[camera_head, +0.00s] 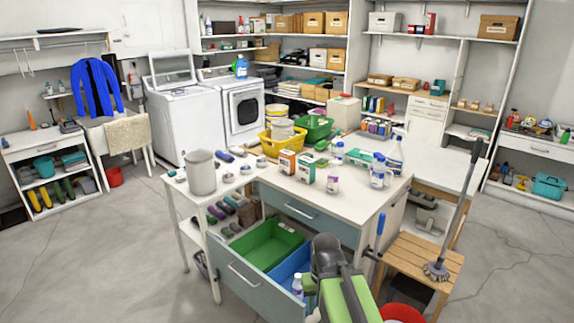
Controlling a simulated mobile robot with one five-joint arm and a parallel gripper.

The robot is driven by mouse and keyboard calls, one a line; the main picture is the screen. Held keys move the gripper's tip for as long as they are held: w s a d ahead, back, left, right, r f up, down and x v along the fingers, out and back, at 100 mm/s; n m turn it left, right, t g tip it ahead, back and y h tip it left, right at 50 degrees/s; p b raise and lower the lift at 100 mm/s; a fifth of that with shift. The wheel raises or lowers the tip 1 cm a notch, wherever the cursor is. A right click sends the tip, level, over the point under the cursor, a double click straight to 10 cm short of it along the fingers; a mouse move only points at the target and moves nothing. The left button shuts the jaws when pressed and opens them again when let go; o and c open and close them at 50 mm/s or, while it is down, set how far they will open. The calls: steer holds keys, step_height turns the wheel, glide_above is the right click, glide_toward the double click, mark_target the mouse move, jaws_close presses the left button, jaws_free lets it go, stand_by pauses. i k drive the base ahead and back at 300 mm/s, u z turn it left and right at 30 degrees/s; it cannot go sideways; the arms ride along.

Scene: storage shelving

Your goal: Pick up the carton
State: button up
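Several carton-like boxes stand on the white worktop, and I cannot tell which one the task means. One is an orange-and-white carton (287,163), upright near the middle. A green-and-white carton (306,169) stands upright just right of it. A teal-and-white box (359,157) lies farther back to the right. My gripper (328,256), dark grey with lime-green arm parts behind it, is at the bottom centre, in front of the worktop and beside the open drawer. It is apart from the cartons. Its fingers cannot be made out clearly.
White bottles (378,170) and a small jar (333,183) stand near the cartons. A grey canister (201,172) and a yellow basin (281,140) are on the left. The open drawer (240,274) juts out in front. A wooden stool (424,262) with a brush stands right.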

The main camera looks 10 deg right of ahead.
mark_target(286, 158)
steer(key=u, duration=0.05)
steer(key=i, duration=0.9)
steer(key=u, duration=0.15)
steer(key=k, duration=0.1)
steer(key=u, duration=3.2)
steer(key=k, duration=1.75)
steer(key=z, duration=1.3)
